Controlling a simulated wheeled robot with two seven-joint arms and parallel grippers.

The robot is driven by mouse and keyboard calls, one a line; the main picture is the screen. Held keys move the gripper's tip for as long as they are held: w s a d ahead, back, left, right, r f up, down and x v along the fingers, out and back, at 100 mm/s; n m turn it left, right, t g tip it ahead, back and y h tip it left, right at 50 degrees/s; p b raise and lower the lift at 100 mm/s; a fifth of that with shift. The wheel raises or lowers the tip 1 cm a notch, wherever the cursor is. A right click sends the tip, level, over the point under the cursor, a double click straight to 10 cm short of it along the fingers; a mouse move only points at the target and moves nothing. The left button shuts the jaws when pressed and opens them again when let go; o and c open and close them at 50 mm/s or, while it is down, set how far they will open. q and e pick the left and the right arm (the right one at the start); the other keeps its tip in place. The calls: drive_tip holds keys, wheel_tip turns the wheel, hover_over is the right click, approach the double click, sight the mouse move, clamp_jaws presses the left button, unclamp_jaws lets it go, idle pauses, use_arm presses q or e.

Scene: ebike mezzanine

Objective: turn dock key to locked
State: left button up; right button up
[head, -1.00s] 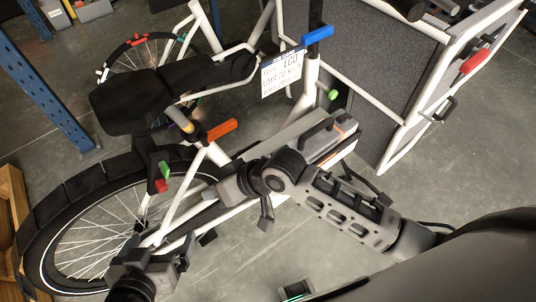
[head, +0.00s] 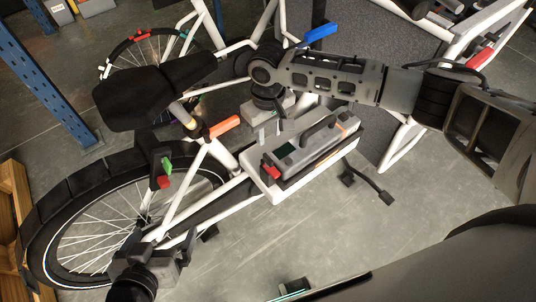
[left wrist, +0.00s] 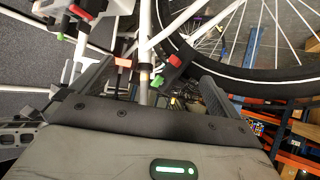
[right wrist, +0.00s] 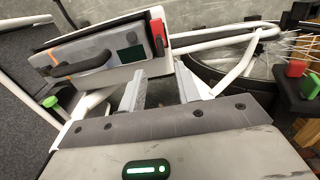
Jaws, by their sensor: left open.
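The grey battery pack (head: 312,142) lies in a white dock on the bike frame. A red lever-like piece (head: 271,173), possibly the dock key, is at the pack's left end; it also shows in the right wrist view (right wrist: 158,31). Its exact lock position cannot be told. My right gripper (head: 268,135) is above the far side of the dock, fingers apart and empty, clear of the red piece. In the right wrist view its fingers (right wrist: 162,92) stand below the pack. My left gripper (head: 186,247) is open and empty beside the rear wheel.
The rear wheel (head: 110,220), black saddle (head: 150,90) and orange lever (head: 224,126) are left of the dock. A red and green piece (head: 164,175) is under the saddle. A grey cargo panel (head: 375,60) stands behind.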

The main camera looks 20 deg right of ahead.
sight(268, 157)
wheel_tip(268, 157, down, 10)
drive_tip(key=shift+f+b, duration=0.25)
drive_tip(key=shift+b, duration=0.5)
clamp_jaws()
